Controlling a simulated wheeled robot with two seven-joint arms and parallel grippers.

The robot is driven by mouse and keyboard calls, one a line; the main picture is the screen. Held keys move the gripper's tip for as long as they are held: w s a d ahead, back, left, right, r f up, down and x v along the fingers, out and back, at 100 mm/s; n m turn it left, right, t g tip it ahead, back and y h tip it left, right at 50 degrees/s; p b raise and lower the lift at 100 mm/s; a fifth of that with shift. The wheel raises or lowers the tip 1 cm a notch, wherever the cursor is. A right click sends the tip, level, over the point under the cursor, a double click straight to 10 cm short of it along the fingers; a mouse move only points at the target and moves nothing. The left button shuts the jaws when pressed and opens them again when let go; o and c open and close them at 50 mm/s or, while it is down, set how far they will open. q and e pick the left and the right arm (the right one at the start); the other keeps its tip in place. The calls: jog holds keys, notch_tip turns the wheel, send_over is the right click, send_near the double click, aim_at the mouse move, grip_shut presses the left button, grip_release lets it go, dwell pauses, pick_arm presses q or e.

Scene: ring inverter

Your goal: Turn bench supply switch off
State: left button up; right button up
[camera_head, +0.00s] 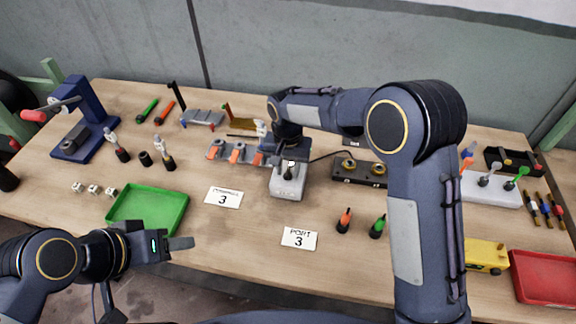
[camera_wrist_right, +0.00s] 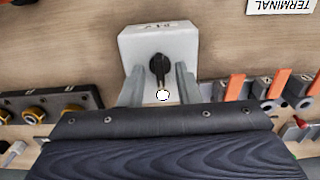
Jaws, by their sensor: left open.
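The bench supply is a light grey box (camera_head: 289,184) in the middle of the table, with a black switch knob (camera_head: 289,166) on top. In the right wrist view the box (camera_wrist_right: 190,48) carries partly visible upside-down lettering, and the dark knob (camera_wrist_right: 159,68) has a pale mark near its lower end. My right gripper (camera_wrist_right: 160,75) is over the box, its two fingers apart on either side of the knob, with gaps visible. In the head view my right arm hides part of that gripper. My left gripper (camera_head: 186,243) is open and empty near the front edge, beside the green tray.
A dark block with brass terminals (camera_head: 360,172) stands right of the supply, and a row of orange-lever switches (camera_head: 237,153) stands left. A PORT 3 card (camera_head: 299,238) lies in front. The green tray (camera_head: 150,212) is at left, the red tray (camera_head: 545,275) at right.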

jog(key=shift+f, duration=0.1)
grip_shut()
